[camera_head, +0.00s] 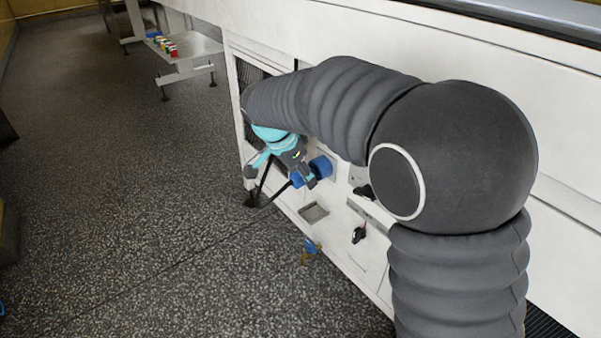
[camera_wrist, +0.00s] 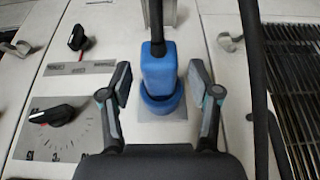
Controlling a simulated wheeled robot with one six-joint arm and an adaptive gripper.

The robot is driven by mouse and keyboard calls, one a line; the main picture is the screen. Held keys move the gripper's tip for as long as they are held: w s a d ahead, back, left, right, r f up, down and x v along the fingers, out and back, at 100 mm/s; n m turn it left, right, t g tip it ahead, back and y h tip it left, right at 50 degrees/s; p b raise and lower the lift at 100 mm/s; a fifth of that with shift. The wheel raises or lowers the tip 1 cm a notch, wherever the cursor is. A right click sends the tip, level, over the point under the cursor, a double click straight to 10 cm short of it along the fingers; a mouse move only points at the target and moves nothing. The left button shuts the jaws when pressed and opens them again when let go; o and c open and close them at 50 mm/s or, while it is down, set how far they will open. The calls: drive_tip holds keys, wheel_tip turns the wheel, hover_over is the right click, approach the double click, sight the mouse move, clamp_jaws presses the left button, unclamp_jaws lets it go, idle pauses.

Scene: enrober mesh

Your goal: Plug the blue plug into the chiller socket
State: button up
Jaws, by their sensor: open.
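The blue plug (camera_wrist: 158,66) has a black cable running up from its back end. In the wrist view it lines up with the blue round chiller socket (camera_wrist: 162,103) on a grey plate, and the two appear to meet; I cannot tell how deep the plug sits. My gripper (camera_wrist: 161,82) is open, with one finger on each side of the plug and a visible gap to each. In the head view the socket (camera_head: 321,166) is on the white machine's side panel. The plug (camera_head: 297,180) shows there partly behind my gripper (camera_head: 303,173).
A black dial knob (camera_wrist: 52,115) and a black switch (camera_wrist: 76,38) are left of the socket. A dark grille (camera_wrist: 292,65) is at right. A small tray (camera_head: 313,212) and a blue-and-brass fitting (camera_head: 309,248) are low on the machine.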

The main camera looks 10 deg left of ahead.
drive_tip(key=v, duration=1.2)
